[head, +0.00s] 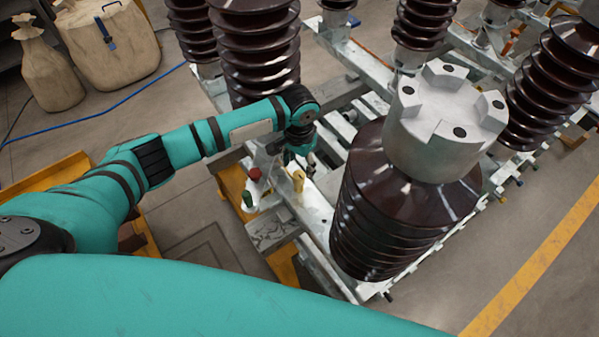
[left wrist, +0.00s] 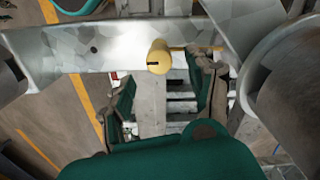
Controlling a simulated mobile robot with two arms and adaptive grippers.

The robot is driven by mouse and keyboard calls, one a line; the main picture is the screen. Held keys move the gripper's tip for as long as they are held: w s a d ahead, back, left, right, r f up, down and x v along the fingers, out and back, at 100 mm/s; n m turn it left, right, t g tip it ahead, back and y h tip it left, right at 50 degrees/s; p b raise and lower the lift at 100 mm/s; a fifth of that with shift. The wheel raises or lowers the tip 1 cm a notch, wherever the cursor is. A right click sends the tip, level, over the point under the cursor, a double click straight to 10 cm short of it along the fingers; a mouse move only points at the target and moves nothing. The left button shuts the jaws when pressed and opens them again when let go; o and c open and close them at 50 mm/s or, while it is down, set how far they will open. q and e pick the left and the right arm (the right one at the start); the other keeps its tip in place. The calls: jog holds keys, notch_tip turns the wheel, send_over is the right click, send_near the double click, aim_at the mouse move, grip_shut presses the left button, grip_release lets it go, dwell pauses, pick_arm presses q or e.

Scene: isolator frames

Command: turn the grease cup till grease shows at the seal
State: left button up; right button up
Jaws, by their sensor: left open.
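A small yellow cylinder, which looks like the grease cup (left wrist: 159,57), stands out from a galvanised steel beam (left wrist: 100,50) in the left wrist view. A dark slot shows on its end. In the head view a yellow piece (head: 298,181) shows just below my left gripper (head: 300,158). In the left wrist view my left gripper (left wrist: 165,90) is open, with one finger to each side and the cup near the gap between the fingertips. I cannot tell whether a finger touches it. No grease and no clear seal can be made out. My right gripper is out of view.
Large brown ribbed insulators stand close by, one with a grey metal cap (head: 437,125). Tan sacks (head: 110,45) and a blue cable (head: 95,110) lie at the left. Floor is free at the right.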

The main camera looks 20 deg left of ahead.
aim_at(300, 174)
pick_arm(q)
notch_tip(300, 174, down, 4)
jog(key=shift+f, duration=0.9)
jog(key=c, duration=1.1)
jog(key=shift+c, duration=0.2)
jog(key=shift+m, duration=0.4)
